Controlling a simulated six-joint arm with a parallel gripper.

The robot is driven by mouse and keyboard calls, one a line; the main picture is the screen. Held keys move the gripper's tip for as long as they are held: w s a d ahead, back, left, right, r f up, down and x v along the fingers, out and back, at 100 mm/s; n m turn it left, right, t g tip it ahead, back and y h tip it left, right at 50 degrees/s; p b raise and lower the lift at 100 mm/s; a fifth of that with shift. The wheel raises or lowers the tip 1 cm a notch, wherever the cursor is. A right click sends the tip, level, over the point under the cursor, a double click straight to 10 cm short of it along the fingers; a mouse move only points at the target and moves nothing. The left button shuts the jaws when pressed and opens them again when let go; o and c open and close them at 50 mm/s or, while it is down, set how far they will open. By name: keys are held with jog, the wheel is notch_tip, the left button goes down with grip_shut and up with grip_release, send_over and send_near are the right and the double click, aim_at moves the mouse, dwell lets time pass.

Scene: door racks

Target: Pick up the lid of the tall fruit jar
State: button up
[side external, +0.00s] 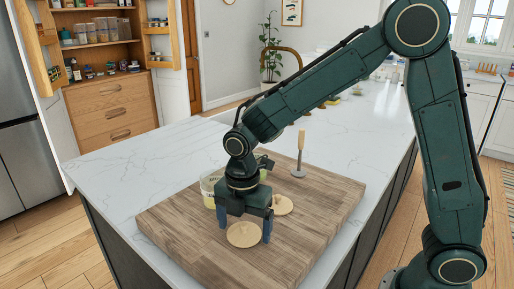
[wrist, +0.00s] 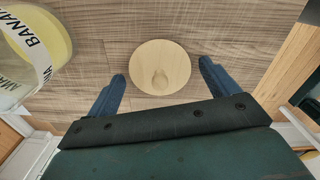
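A round pale wooden lid (side external: 243,236) with a small knob lies on the wooden board. It also shows in the wrist view (wrist: 160,67), with its knob near the middle. My gripper (side external: 245,229) is open above this lid, its two blue fingers on either side and nothing held. In the wrist view, my gripper (wrist: 161,72) has the lid between and slightly beyond its fingertips. A second pale lid (side external: 283,206) lies just behind, partly hidden by a finger. A clear jar (side external: 208,190) with yellow contents and a printed label stands left of my gripper, also in the wrist view (wrist: 45,35). I cannot tell which lid belongs to the tall jar.
The wooden board (side external: 325,205) rests on a white marble island (side external: 130,160). A upright tool with a wooden handle (side external: 301,140) stands at the board's back. The board's front and right parts are clear. An open pantry cabinet (side external: 105,70) stands far behind at left.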

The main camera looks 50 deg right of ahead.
aim_at(244, 224)
jog(key=c, duration=0.7)
jog(key=shift+r, duration=0.15)
jog(key=shift+c, duration=0.2)
notch_tip(244, 224, up, 20)
jog(key=shift+f, duration=0.2)
dwell(0.5)
jog(key=w+d+f, duration=0.2)
jog(key=w, duration=0.4)
jog(key=w+d+f, duration=0.2)
jog(key=w, duration=0.5)
jog(key=shift+f+m, duration=0.3)
